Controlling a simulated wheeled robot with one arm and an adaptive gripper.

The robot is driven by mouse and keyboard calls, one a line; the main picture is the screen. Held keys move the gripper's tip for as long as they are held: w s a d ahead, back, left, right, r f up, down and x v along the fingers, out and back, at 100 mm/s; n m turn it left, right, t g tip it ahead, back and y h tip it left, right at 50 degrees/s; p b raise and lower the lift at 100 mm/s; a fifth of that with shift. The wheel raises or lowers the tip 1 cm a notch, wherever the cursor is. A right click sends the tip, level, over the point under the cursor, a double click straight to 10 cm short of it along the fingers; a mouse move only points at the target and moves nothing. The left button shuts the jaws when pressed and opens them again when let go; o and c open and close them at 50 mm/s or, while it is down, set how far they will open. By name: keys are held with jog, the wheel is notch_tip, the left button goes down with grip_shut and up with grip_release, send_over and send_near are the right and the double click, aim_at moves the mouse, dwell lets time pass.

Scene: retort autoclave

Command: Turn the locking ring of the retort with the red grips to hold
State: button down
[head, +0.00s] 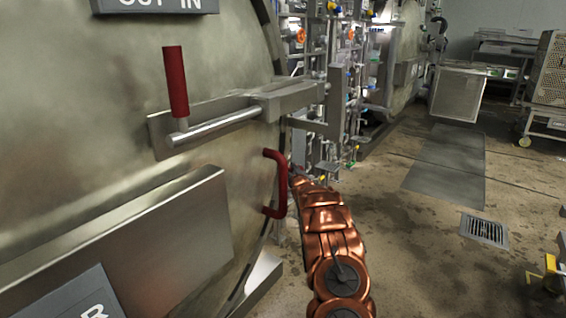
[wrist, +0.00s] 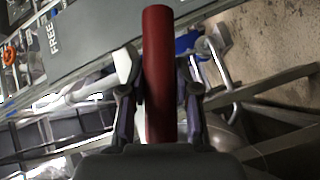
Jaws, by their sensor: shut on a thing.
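The retort's large round steel door (head: 80,95) fills the left of the head view. A bent red grip (head: 282,185) stands out at its right rim. My copper-coloured arm reaches up beside that rim, and its far end is small and partly hidden there. In the wrist view my gripper (wrist: 160,115) has its fingers on both sides of a straight red grip (wrist: 158,65) and is shut on it. I cannot tell whether this is the same grip as the bent one. The locking ring is mostly hidden behind the door's edge.
A lever with a red upright handle (head: 176,82) sits on the door's bracket. Pipes and valves (head: 335,90) crowd the space beyond the rim. A floor drain (head: 484,230) lies at the right, with open wet floor around it. A perforated cart (head: 550,75) stands farther back.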

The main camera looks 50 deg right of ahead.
jog(key=shift+g, duration=0.3)
jog(key=f, duration=0.2)
jog(key=a+f, duration=0.1)
jog(key=f, duration=0.1)
jog(key=shift+s+a+f, duration=0.1)
jog(key=shift+a+f, duration=0.1)
jog(key=shift+f, duration=0.05)
jog(key=c, duration=1.1)
grip_release()
jog(key=shift+f, duration=0.15)
jog(key=shift+o, duration=1.4)
jog(key=shift+d+r, duration=0.1)
jog(key=shift+r, duration=0.25)
jog(key=shift+s+d+r, duration=0.1)
jog(key=shift+s+r, duration=0.1)
jog(key=shift+r, duration=0.05)
jog(key=v, duration=1.1)
jog(key=shift+s+a+r, duration=0.2)
jog(key=shift+a+r, duration=0.1)
jog(key=shift+r, duration=0.05)
